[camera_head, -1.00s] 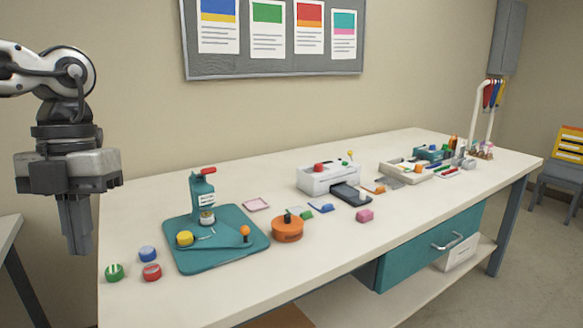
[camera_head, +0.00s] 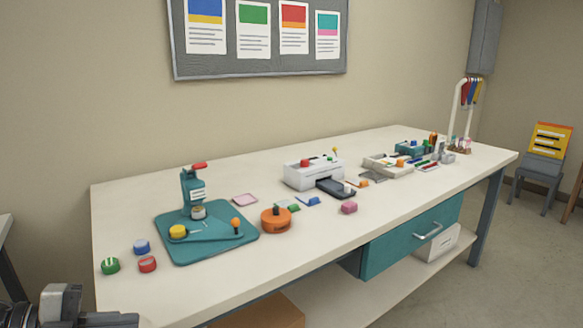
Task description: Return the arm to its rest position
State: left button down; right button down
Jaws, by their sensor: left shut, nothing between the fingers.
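My left arm shows only in the bottom left corner of the head view, low beside the workbench's near left end. The part of my left gripper (camera_head: 75,309) that shows is its grey body, cut off by the lower edge of the picture. It is apart from everything on the bench, and no object shows in it. My right gripper is not in view.
The white workbench (camera_head: 200,289) runs from near left to far right. A teal press (camera_head: 195,188) on its mat, several coloured caps, an orange round container (camera_head: 276,222) and a white laminator (camera_head: 312,174) stand on it.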

pick_arm(q)
jog(key=s+d+f+n+t+y, duration=0.2)
jog(key=f+n+t+y, duration=0.15)
jog(key=f+n, duration=0.35)
jog(key=s+d+f+n+t+y, duration=0.1)
jog(key=s+f+n+t+y, duration=0.2)
jog(key=f+n, duration=0.45)
jog(key=s+d+f+n+g+y, duration=0.2)
jog(key=s+d+f+n, duration=0.3)
jog(key=d, duration=0.7)
notch_tip(320, 180, down, 2)
jog(key=shift+s+d+f+n+g, duration=0.1)
jog(key=shift+s+d+n+g, duration=0.15)
jog(key=shift+n+g, duration=0.8)
jog(key=shift+t+y, duration=0.25)
jog(key=shift+t, duration=0.05)
